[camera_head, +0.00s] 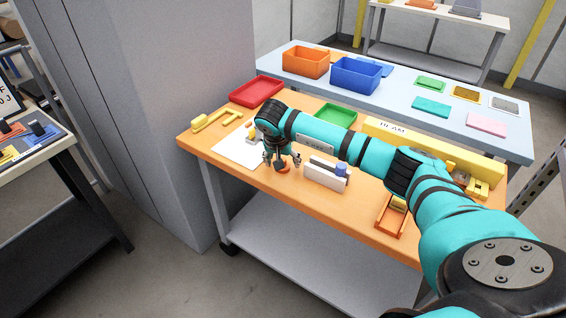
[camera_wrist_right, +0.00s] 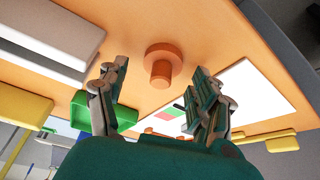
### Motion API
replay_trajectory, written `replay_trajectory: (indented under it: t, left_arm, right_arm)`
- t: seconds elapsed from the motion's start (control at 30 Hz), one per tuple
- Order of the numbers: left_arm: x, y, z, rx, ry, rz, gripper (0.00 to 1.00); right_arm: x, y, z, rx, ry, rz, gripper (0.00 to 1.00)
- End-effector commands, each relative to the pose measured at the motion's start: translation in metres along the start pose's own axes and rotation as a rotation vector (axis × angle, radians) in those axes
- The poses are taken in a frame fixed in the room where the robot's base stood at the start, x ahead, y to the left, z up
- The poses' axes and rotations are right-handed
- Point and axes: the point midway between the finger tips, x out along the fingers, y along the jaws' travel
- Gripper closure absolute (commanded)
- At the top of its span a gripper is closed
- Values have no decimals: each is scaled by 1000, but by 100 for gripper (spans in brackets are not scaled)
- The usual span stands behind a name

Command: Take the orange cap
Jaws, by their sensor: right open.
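The orange cap (camera_wrist_right: 162,66) stands on the orange table top in the right wrist view, a round flange with a smaller round stub. It lies ahead of and between the spread fingers of my right gripper (camera_wrist_right: 163,100), which is open with nothing between the fingertips. In the head view my right gripper (camera_head: 282,161) points down over the table, and the cap (camera_head: 283,169) shows just below it, partly hidden by the fingers. My left gripper is not in view.
A white block holder (camera_head: 326,176) with a blue-topped part stands right of the gripper. A white sheet (camera_head: 238,151) lies to the left. A red tray (camera_head: 257,92), a green tray (camera_head: 335,115) and a long yellow beam box (camera_head: 430,149) sit farther back. An orange frame (camera_head: 391,214) lies near the front edge.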

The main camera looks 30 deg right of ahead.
Motion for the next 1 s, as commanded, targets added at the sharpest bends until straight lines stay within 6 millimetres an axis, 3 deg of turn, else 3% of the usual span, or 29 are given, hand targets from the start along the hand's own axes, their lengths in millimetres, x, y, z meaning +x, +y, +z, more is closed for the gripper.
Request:
replay_trajectory:
  t: [0.27,0.63,0.93,1.0]
  left_arm:
    - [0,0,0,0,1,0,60]
    - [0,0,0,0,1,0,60]
    - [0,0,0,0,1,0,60]
    - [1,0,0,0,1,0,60]
  right_arm:
    - [4,0,0,1,1,-2,34]
    - [4,0,0,1,0,-1,80]
    - [2,0,-1,1,1,-1,81]
    - [-1,0,-3,1,2,-2,85]
